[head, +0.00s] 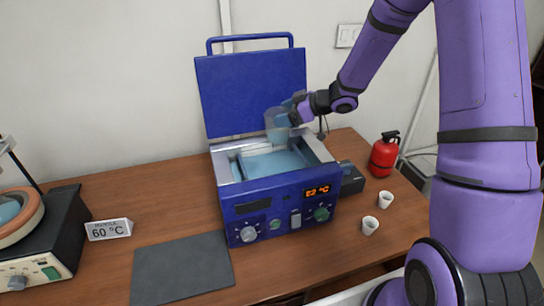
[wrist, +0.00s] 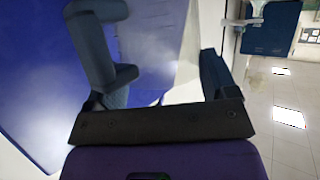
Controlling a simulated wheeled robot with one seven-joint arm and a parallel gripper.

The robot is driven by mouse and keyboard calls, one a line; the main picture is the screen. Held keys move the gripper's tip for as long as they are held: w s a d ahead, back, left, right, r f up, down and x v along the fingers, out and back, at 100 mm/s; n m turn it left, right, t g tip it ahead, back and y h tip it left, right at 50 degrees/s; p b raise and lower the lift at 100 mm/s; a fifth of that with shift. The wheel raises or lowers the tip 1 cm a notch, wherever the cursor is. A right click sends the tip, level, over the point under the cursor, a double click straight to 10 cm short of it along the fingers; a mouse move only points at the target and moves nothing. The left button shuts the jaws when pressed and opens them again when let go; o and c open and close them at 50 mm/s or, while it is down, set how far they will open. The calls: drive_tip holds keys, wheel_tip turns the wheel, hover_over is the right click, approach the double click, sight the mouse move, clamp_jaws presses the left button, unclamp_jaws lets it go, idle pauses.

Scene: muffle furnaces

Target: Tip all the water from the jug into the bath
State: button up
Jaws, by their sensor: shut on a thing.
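The jug (head: 278,126) is a clear vessel with a bluish tint in its lower part. It is held above the open water bath and looks close to upright. My gripper (head: 299,106) is at its right side, shut on it; the exact grip is hard to make out. The bath (head: 278,199) is a blue box with its lid (head: 252,92) raised at the back. Light-blue water (head: 272,164) shows in its metal basin. In the wrist view my gripper's fingers (wrist: 160,85) show, with a blurred blue surface behind; the jug is not clear there.
A sign reading 60 °C (head: 109,230) and a dark grey mat (head: 183,268) lie left of the bath. A black device with a round top (head: 35,247) stands far left.

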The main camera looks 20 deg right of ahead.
drive_tip(key=shift+f, duration=0.1)
idle(0.3)
drive_tip(key=shift+r, duration=2.5)
